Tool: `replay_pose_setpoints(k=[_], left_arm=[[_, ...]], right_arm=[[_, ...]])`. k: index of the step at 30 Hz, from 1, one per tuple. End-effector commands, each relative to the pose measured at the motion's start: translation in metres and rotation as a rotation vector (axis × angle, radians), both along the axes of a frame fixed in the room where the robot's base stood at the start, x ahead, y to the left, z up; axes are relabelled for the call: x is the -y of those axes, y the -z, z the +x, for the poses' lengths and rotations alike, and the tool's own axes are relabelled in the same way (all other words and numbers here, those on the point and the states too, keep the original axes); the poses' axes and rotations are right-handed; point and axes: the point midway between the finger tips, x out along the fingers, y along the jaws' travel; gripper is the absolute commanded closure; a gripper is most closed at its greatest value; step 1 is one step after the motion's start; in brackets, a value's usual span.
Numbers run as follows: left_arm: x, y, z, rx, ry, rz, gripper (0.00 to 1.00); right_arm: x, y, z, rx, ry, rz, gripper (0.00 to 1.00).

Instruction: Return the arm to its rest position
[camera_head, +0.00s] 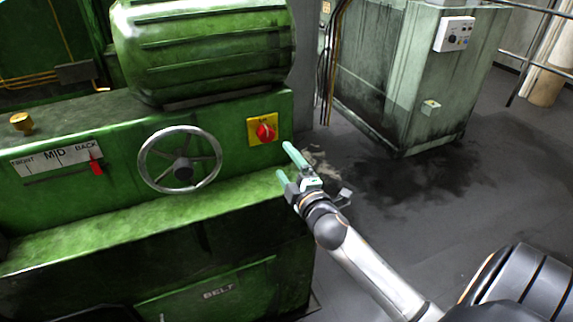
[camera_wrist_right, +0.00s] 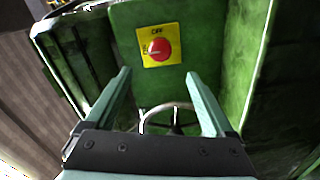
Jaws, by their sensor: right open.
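My right arm (camera_head: 365,265) reaches in from the lower right of the head view. Its gripper (camera_head: 286,161) is beside the right end of the green machine, just below and right of the red knob (camera_head: 265,132) on its yellow plate. The gripper is open and empty. In the right wrist view the two pale green fingers (camera_wrist_right: 158,85) stand wide apart. The red knob (camera_wrist_right: 159,49) shows beyond them, apart from the fingertips. My left gripper is in neither view.
The green machine (camera_head: 105,215) fills the left. It carries a spoked handwheel (camera_head: 180,160), a red slider lever (camera_head: 96,165) and a brass cap (camera_head: 21,122). A grey-green cabinet (camera_head: 425,75) stands at the back right, with pipe rails beyond. The stained floor (camera_head: 430,215) between is clear.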

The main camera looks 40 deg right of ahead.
Motion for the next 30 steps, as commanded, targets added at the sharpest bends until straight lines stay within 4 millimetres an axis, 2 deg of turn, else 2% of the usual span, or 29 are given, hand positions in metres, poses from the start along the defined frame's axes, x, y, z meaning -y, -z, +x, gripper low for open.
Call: replay_pose_setpoints(k=[11, 14, 17, 20, 21, 24, 27, 30], left_arm=[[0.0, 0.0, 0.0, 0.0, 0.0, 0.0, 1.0], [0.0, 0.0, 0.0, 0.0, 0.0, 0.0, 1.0], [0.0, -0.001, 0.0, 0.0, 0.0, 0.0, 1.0], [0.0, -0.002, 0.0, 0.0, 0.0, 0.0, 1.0], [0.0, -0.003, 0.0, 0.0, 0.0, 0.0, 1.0], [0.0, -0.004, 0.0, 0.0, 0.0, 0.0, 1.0], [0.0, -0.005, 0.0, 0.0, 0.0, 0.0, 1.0], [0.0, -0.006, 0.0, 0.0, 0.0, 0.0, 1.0]], right_arm=[[0.0, 0.0, 0.0, -0.001, 0.0, 0.001, 0.12], [-0.005, 0.012, -0.003, -0.019, -0.009, 0.034, 0.12], [-0.02, 0.046, -0.015, -0.079, -0.033, 0.148, 0.12], [-0.048, 0.1, -0.042, -0.179, -0.057, 0.344, 0.12], [-0.062, 0.124, -0.057, -0.227, -0.062, 0.439, 0.12], [-0.098, 0.177, -0.099, -0.343, -0.05, 0.685, 0.12], [-0.132, 0.218, -0.145, -0.448, -0.013, 0.912, 0.12], [-0.16, 0.245, -0.184, -0.53, 0.037, 1.097, 0.12]])
